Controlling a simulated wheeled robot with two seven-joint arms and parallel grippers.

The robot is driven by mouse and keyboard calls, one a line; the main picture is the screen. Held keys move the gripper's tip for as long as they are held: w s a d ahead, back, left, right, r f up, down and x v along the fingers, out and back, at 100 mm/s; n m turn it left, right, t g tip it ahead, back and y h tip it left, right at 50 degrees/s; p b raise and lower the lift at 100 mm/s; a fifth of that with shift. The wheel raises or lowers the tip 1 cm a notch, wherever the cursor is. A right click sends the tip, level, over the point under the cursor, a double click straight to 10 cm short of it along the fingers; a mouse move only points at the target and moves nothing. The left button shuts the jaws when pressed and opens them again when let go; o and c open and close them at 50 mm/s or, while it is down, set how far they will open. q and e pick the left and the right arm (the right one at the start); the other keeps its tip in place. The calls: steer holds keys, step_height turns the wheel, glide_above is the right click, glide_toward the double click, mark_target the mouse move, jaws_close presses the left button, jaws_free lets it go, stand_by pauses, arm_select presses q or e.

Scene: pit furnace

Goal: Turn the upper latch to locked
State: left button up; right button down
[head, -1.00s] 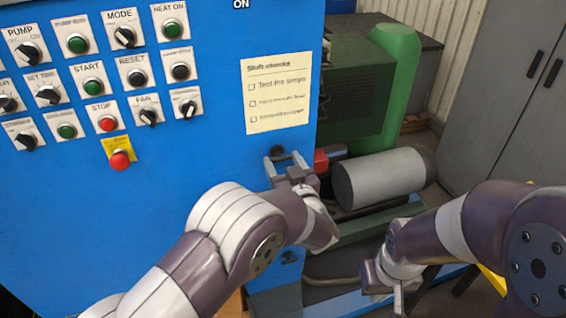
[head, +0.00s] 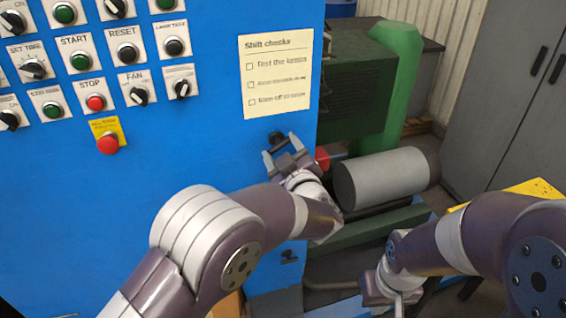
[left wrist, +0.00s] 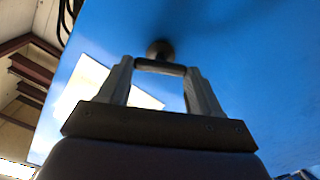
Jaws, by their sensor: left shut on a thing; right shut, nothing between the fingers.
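The upper latch (head: 277,139) is a dark knob on the blue cabinet face, near its right edge and below the paper note. My left gripper (head: 282,151) is at it, with its fingers on either side. In the left wrist view the latch's dark bar (left wrist: 160,67) spans between the fingertips, with its round pivot behind it against the blue panel. The left gripper is shut on this latch. A lower latch (head: 290,256) sits further down the same edge. My right gripper (head: 398,303) is shut and empty at the lower right, away from the cabinet.
The control panel (head: 95,65) with several buttons and knobs is at upper left; the red emergency stop (head: 108,144) is left of my left gripper. A grey cylinder (head: 385,178) and green machinery stand right of the cabinet. A grey locker (head: 510,100) is at far right.

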arm_select(q)
steer(key=n+b, duration=0.6)
steer(key=b, duration=0.1)
steer(key=f+n+b, duration=0.1)
steer(key=n+b, duration=0.2)
steer(key=b, duration=0.1)
steer(key=shift+a, duration=0.1)
steer(key=shift+r+n+b, duration=0.15)
steer(key=shift+n+b, duration=0.75)
steer(key=shift+b, duration=0.1)
steer(key=shift+r+n+b, duration=0.15)
steer(key=shift+n+b, duration=0.35)
steer(key=shift+b, duration=0.05)
steer(key=shift+r, duration=0.1)
steer(key=o, duration=1.1)
steer(key=shift+c, duration=0.2)
